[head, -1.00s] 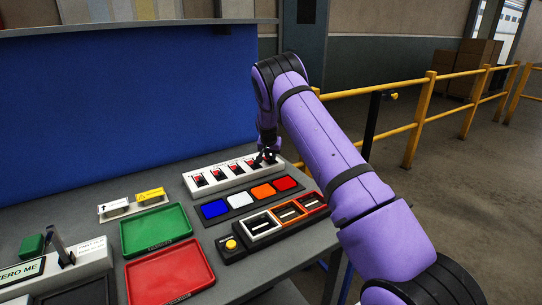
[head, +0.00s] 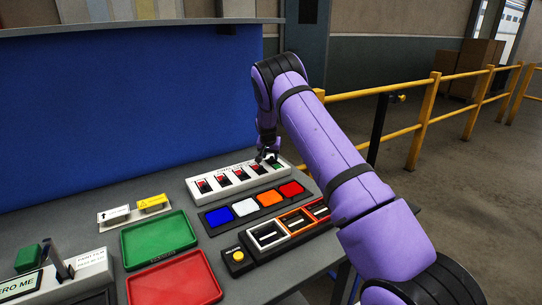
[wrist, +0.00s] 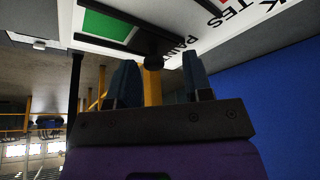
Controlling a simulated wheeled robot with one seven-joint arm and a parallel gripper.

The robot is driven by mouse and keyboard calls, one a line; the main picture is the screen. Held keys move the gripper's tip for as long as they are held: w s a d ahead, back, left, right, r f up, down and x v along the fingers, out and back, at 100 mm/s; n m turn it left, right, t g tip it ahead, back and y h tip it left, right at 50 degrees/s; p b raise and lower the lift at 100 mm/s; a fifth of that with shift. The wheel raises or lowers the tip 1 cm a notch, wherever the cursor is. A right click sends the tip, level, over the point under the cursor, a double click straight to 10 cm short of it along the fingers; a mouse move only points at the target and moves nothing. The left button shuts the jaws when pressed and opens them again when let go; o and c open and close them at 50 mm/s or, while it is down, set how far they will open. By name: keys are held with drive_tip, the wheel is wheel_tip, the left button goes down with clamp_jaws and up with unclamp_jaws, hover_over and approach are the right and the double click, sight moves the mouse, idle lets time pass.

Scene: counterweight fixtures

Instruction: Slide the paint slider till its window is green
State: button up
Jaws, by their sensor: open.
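The white panel (head: 236,177) on the table carries several slider windows in a row. Most show red; the rightmost window (head: 278,164) shows green. The wrist view shows this green window (wrist: 105,26) large, beside the printed word "PAINT". A dark round knob (wrist: 153,62) stands by the window's edge. My gripper (head: 266,156) is over the panel's right end. In the wrist view my gripper (wrist: 160,76) is open, its two fingers on either side of the knob with gaps. Whether a finger touches the knob is unclear.
In front of the panel are a strip of blue, white, orange and red pads (head: 245,207) and a black box with framed slots and a yellow button (head: 238,255). Green (head: 160,238) and red (head: 176,283) trays lie left. A blue board (head: 130,110) stands behind.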

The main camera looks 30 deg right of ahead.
drive_tip(key=v, duration=1)
drive_tip(key=shift+r, duration=0.35)
drive_tip(key=shift+s, duration=0.1)
drive_tip(key=s+a+r+n+y, duration=0.1)
drive_tip(key=s+a+r, duration=0.2)
drive_tip(key=s+r, duration=0.5)
drive_tip(key=s+a+r+n+t+y, duration=0.1)
drive_tip(key=s+a+r, duration=0.3)
drive_tip(key=s+r, duration=0.4)
drive_tip(key=s+a+r+n+y, duration=0.1)
drive_tip(key=s+a+r, duration=0.2)
drive_tip(key=s+r, duration=0.5)
drive_tip(key=s+a+n, duration=0.2)
drive_tip(key=s+a, duration=0.2)
drive_tip(key=s, duration=1.1)
drive_tip(key=s+a+r+n, duration=0.1)
drive_tip(key=s+a+n, duration=0.2)
drive_tip(key=s, duration=1.3)
drive_tip(key=shift+a+r+n+t, duration=0.2)
drive_tip(key=shift+a+n+t, duration=0.15)
drive_tip(key=shift+a, duration=0.5)
